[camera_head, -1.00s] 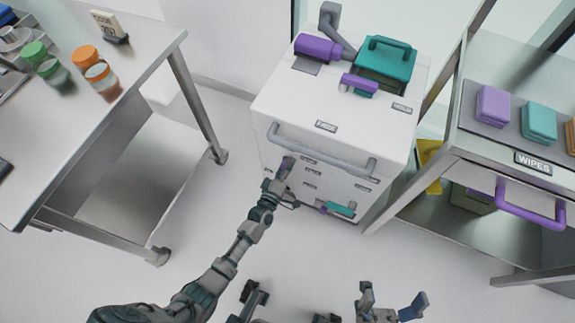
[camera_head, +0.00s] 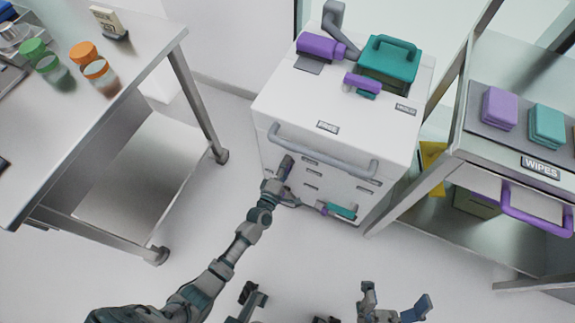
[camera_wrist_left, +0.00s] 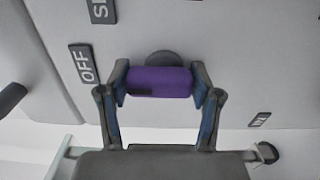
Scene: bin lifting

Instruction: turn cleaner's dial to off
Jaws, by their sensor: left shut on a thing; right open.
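The cleaner is a white cabinet (camera_head: 300,102) in the middle of the head view, with a grey bar handle across its front. Its purple dial (camera_wrist_left: 160,82) fills the middle of the left wrist view and has a dark mark near its left end. My left gripper (camera_wrist_left: 160,86) is shut on the dial, one finger at each end. In the head view my left gripper (camera_head: 286,168) is at the cabinet front, below the bar handle, and hides most of the dial. An OFF label (camera_wrist_left: 85,64) sits to the dial's upper left. My right gripper (camera_head: 392,297) is open and empty at the bottom.
A steel table (camera_head: 140,60) with jars stands at the left. A cart (camera_head: 500,60) with stacked wipes and a purple drawer handle (camera_head: 535,218) stands at the right. A teal and purple handle (camera_head: 340,211) is low on the cabinet front. The floor between is clear.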

